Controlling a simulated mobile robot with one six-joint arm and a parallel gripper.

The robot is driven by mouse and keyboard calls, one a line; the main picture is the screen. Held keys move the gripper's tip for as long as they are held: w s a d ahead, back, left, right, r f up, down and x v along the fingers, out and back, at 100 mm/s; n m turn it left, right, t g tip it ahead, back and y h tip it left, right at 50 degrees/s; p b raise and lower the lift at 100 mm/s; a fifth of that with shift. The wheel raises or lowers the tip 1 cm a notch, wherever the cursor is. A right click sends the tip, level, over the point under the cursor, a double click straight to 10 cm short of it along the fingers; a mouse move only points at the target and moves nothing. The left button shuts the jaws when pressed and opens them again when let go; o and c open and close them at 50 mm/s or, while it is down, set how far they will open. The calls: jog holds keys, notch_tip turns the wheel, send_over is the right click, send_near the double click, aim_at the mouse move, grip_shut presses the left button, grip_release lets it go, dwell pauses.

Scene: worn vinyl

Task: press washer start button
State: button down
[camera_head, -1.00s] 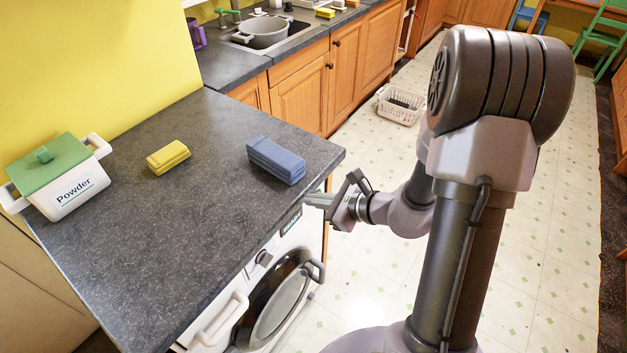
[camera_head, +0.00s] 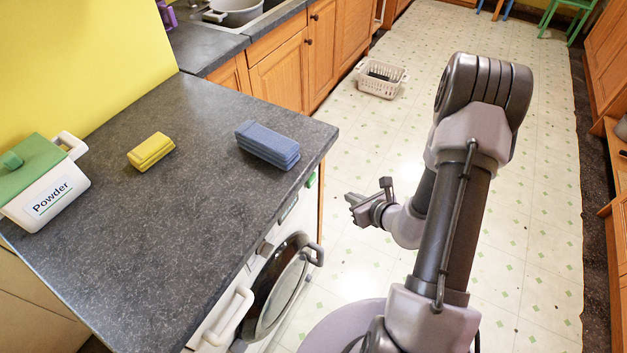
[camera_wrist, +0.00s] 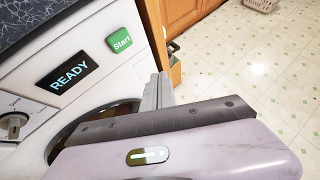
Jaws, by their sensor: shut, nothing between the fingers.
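The washer (camera_head: 232,312) stands under the dark worktop with its round door (camera_head: 278,285) facing right. Its green start button (camera_wrist: 119,41), marked "Start", is at the upper right of the panel in the wrist view. A sliver of green shows under the worktop edge in the head view (camera_head: 310,180). The panel display (camera_wrist: 67,76) reads "READY". My gripper (camera_head: 353,201) is shut and empty, out over the floor to the right of the washer front, apart from it. Its fingers (camera_wrist: 158,92) show below and right of the button in the wrist view.
The worktop (camera_head: 190,210) bears a powder box (camera_head: 48,190), a yellow sponge (camera_head: 151,150) and a blue folded cloth (camera_head: 267,145). The washer door handle (camera_head: 316,255) sticks out. A white basket (camera_head: 381,79) stands on the floor.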

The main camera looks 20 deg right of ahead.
send_near(315, 181)
jog(key=w+f, duration=0.1)
jog(key=f, duration=0.1)
jog(key=w+f, duration=0.1)
jog(key=w, duration=0.1)
jog(key=shift+w+d+f+p, duration=0.2)
jog(key=shift+w+f+p, duration=0.1)
jog(key=shift+f+p, duration=0.05)
dwell(1.7)
jog(key=shift+w+a, duration=0.25)
jog(key=shift+w, duration=0.1)
jog(key=shift+w+a, duration=0.2)
jog(key=shift+w, duration=0.05)
dwell(0.5)
jog(key=shift+s+d, duration=0.45)
jog(key=shift+s, duration=0.15)
jog(key=s+d, duration=0.1)
jog(key=s, duration=0.1)
jog(key=s+d, duration=0.2)
jog(key=shift+b, duration=0.35)
